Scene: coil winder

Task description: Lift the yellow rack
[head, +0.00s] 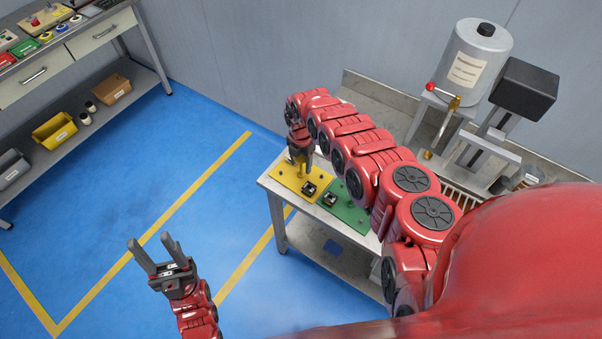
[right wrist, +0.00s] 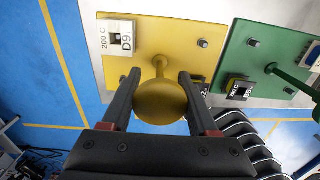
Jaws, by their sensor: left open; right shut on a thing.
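The yellow rack (head: 283,178) is a flat plate with an upright post, at the left end of the metal table in the head view. In the right wrist view, the yellow rack (right wrist: 190,45) shows its round knob between my fingers, a block labelled D9 and small pegs. The plate appears to rest on the tabletop. My left gripper (head: 150,241) is open and empty above the blue floor, away from the table.
A green rack (head: 345,214) lies close beside the yellow one, with a narrow gap in the right wrist view. The metal table (head: 268,183) also holds a machine with a grey tank (head: 475,60). A shelf bench (head: 90,45) stands at far left. Open floor lies between.

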